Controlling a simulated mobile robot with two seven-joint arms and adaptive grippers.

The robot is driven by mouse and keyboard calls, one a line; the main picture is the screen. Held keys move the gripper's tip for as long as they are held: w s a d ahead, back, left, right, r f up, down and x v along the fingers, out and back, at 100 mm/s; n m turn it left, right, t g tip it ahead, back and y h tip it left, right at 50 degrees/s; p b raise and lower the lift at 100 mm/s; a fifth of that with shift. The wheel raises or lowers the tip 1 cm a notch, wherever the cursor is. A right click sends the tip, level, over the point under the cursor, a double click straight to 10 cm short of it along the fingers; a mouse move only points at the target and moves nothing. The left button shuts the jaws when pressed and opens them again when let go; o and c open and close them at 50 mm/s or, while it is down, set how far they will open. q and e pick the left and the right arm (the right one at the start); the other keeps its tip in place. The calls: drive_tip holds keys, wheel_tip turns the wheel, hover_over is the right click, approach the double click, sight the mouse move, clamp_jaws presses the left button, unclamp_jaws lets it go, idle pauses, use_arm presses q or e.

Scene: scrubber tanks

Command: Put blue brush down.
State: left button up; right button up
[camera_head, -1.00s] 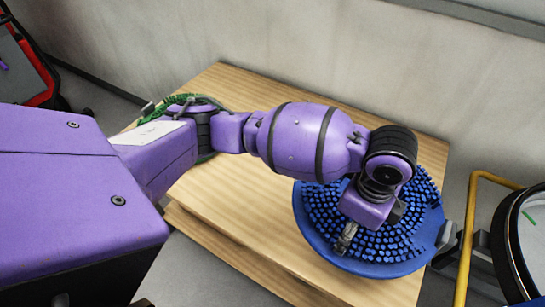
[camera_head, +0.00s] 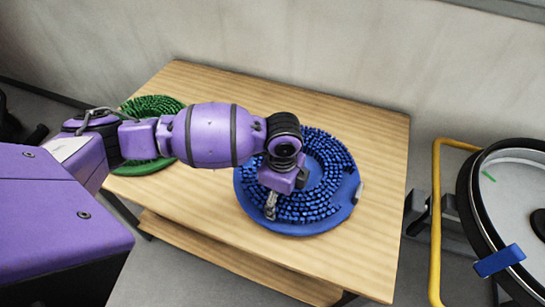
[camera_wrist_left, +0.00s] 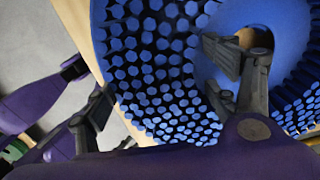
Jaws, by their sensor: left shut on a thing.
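The blue brush (camera_head: 325,160) is a round disc with blue bristles facing up and a hole in the middle. It is over the right half of the wooden table (camera_head: 385,150); I cannot tell whether it touches the top. My left gripper (camera_head: 287,195) is shut on the ring of the brush. In the left wrist view the brush's bristles (camera_wrist_left: 150,60) fill the upper middle. There, one finger of the gripper (camera_wrist_left: 165,90) reaches in at the central hole and the other is at the outer edge. My right gripper is not in view.
A green brush (camera_head: 150,106) lies on the table's left part, partly hidden by my arm. A yellow rail (camera_head: 437,230) and a round black-rimmed tank (camera_head: 480,210) with a blue tab stand right of the table. A wall (camera_head: 300,60) is behind. Bare tabletop shows around the blue brush.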

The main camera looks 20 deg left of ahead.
use_arm(q)
drive_tip(key=f, duration=0.3)
drive_tip(key=shift+w+a+f, duration=0.1)
drive_tip(key=shift+w+a, duration=0.15)
drive_tip(key=o, duration=2.1)
drive_tip(key=shift+s+f, duration=0.2)
drive_tip(key=shift+s, duration=0.05)
drive_tip(key=shift+c, duration=0.2)
